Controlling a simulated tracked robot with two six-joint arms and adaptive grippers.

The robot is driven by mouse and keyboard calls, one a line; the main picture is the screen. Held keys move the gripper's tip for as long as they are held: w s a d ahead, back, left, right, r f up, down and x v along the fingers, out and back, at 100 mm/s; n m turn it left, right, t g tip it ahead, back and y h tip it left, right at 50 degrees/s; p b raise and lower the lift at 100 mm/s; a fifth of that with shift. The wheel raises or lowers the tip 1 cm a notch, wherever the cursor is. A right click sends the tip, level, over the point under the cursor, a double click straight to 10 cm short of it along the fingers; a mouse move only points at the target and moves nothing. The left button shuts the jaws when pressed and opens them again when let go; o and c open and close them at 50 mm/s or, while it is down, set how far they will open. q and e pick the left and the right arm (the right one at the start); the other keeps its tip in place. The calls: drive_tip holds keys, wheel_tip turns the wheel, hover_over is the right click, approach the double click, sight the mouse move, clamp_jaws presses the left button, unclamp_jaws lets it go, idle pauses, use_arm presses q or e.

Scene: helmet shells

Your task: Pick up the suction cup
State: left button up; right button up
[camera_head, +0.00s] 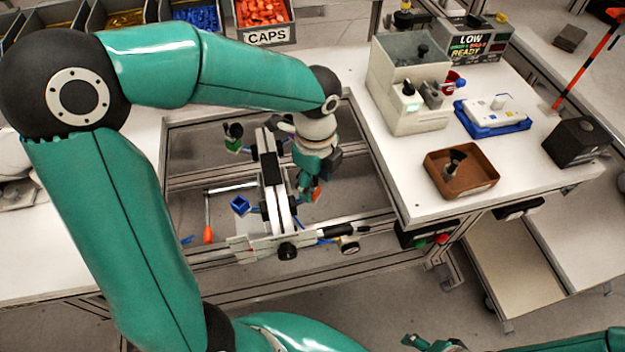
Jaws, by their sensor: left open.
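A black suction cup (454,163) with a small stem appears to stand in a brown tray (483,184) on the white table at the right. My left gripper (312,186) hangs at the end of the teal arm, over the open frame left of that table. It is open and well to the left of the tray. Nothing shows clearly between its fingers, which are small and partly blurred into the fixture beside them. A teal and black part of my right arm or gripper (432,344) shows at the bottom edge, mostly cut off.
A metal fixture (278,190) stands in the frame beside my left gripper. A grey machine (408,85), a blue-based white device (491,115) and a black box (577,142) surround the tray. The CAPS bin (265,38) is at the back. Bare tabletop lies in front of the tray.

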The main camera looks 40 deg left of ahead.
use_arm(q)
clamp_jaws()
drive_tip(key=shift+r, duration=0.1)
idle(0.3)
